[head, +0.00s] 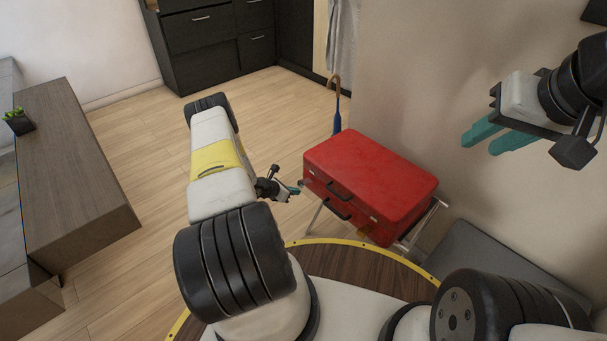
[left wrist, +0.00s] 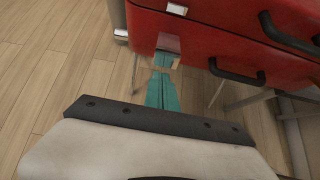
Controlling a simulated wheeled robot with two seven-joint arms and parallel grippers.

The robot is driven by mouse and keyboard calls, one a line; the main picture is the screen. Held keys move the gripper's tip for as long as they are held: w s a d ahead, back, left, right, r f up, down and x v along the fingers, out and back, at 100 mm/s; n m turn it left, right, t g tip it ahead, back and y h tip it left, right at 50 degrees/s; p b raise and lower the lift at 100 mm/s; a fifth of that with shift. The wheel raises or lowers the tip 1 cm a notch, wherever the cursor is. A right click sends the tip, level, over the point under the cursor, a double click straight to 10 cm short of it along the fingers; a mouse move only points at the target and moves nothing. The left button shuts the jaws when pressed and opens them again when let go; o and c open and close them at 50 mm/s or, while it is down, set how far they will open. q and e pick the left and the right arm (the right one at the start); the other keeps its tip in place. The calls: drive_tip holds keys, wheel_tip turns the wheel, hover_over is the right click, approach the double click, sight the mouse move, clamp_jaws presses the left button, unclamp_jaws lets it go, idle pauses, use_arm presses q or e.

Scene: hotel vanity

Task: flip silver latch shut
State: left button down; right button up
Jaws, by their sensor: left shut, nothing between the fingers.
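The red suitcase (head: 370,180) lies on a folding stand, its lid down. In the left wrist view, a silver plate of the latch (left wrist: 168,42) sits on the front of the red case (left wrist: 215,42). A smaller silver piece (left wrist: 177,8) is on the red part above it. My left gripper (left wrist: 162,68) is shut and empty, its teal fingertips just below the latch plate; I cannot tell whether they touch it. In the head view the left gripper (head: 296,190) is at the case's front left corner. My right gripper (head: 479,147) hangs empty at the upper right, away from the case.
Two black handles, an upper one (left wrist: 288,34) and a lower one (left wrist: 237,74), are on the case's front, right of the latch. A metal stand leg (head: 420,226) is below the case. A wall is behind it. A wooden bench (head: 70,170) stands left, with open floor between.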

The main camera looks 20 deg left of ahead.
use_arm(q)
drive_tip(key=shift+w+r, duration=0.1)
drive_tip(key=shift+r, duration=0.3)
